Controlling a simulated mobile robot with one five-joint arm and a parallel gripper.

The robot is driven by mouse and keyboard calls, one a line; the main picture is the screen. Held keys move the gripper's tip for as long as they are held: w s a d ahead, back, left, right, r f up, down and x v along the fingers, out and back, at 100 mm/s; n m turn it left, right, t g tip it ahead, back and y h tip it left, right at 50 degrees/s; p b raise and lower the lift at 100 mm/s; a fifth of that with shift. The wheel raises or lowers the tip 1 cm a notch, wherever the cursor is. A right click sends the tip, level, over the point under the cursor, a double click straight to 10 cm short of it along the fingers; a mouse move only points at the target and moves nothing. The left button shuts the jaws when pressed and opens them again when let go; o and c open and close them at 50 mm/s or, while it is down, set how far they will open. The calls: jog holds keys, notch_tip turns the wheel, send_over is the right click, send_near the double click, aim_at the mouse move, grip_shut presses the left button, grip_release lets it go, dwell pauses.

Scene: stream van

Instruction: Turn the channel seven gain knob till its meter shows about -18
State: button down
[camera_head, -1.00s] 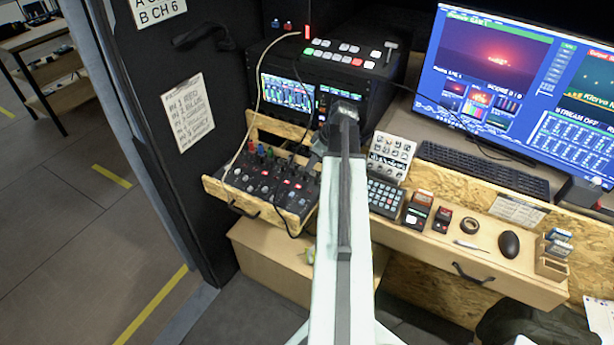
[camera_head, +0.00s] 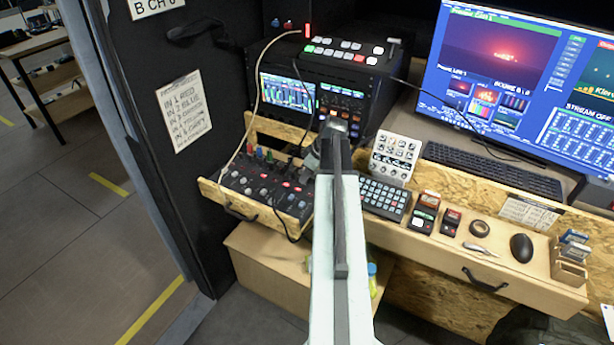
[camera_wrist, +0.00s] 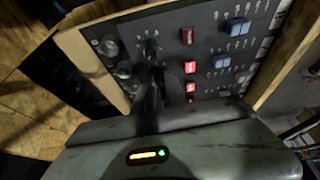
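The mixer panel (camera_head: 262,190) sits in a wooden drawer left of my arm in the head view, with rows of knobs and red buttons. I cannot read which knob is channel seven's gain. A screen with green meter bars (camera_head: 287,95) stands behind the drawer; its numbers are too small to read.
A switcher with lit buttons (camera_head: 345,50) stands on the rack. Right of my arm are a keypad (camera_head: 384,198), a tilted white button panel (camera_head: 395,158), a keyboard (camera_head: 492,172) and a mouse (camera_head: 521,248). A dark wall with a handwritten note (camera_head: 183,112) is at the left.

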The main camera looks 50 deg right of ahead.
jog(key=shift+m, duration=0.3)
jog(key=m+h, duration=0.1)
jog(key=m, duration=0.2)
jog(key=shift+s+a+m+h, duration=0.1)
jog(key=shift+a+m+h, duration=0.1)
jog(key=shift+m+h, duration=0.15)
jog(key=m+h, duration=0.1)
jog(key=m, duration=0.1)
jog(key=m+h, duration=0.1)
jog(key=m, duration=0.2)
jog(key=shift+a+g, duration=0.1)
jog(key=shift+g, duration=0.3)
jog(key=m, duration=0.2)
jog(key=m+g+h, duration=0.1)
jog(key=m, duration=0.3)
jog(key=shift+w+g, duration=0.25)
jog(key=shift+g, duration=0.05)
jog(key=shift+w+a+m+g+h, duration=0.1)
jog(key=shift+m+g+h, duration=0.2)
jog(key=shift+m, duration=0.8)
jog(key=shift+m+g+h, duration=0.15)
jog(key=shift+m+g, duration=0.25)
jog(key=shift+m, duration=0.65)
jog(key=c, duration=1.4)
grip_release()
